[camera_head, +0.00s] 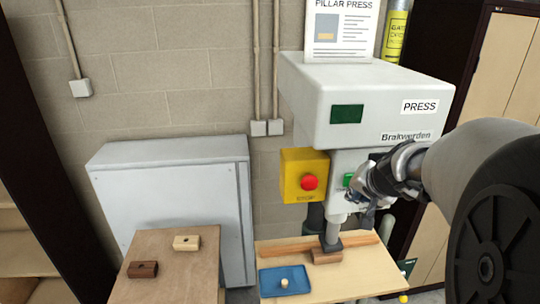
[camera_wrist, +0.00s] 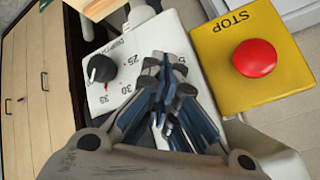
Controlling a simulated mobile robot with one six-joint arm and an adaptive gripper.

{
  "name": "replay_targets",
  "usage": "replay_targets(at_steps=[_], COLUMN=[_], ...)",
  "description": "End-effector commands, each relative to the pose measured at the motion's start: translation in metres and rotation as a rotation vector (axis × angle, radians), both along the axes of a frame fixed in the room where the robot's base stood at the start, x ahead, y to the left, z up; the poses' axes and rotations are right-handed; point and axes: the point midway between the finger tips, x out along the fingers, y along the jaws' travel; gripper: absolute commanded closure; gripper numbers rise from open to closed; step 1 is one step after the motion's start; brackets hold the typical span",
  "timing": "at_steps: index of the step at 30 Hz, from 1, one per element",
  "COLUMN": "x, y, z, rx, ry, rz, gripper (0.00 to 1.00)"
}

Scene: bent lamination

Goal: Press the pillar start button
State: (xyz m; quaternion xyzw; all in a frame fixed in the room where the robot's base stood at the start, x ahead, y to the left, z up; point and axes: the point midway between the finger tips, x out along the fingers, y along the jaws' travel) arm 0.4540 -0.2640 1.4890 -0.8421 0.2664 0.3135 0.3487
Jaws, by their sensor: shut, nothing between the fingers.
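The pillar press (camera_head: 385,90) stands against the wall with a white head. A green button (camera_head: 347,180) shows on the front of its column, just right of the yellow STOP box (camera_head: 304,168). My gripper (camera_head: 357,192) is shut and empty. In the head view its fingers overlap the area beside the green button; whether they touch it I cannot tell. In the wrist view the closed fingers (camera_wrist: 165,78) point at the white panel, and the green button is not visible, hidden by the fingers. The red stop button (camera_wrist: 255,58) is to the right there.
A black dial knob (camera_wrist: 101,69) with a numbered scale is left of my fingers. Below the press head, a wood block (camera_head: 327,257) sits under the ram beside a blue tray (camera_head: 285,281). A side table (camera_head: 165,270) holds two small blocks. A grey cabinet (camera_head: 170,190) stands behind.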

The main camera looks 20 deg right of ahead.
Motion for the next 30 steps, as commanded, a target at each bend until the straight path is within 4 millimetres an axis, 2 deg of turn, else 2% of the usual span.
replay_targets(at_steps=[30], x=[0.0085], y=[-0.0020], z=[0.0000], rx=[0.000], ry=[0.000], rz=[0.000], gripper=[1.00])
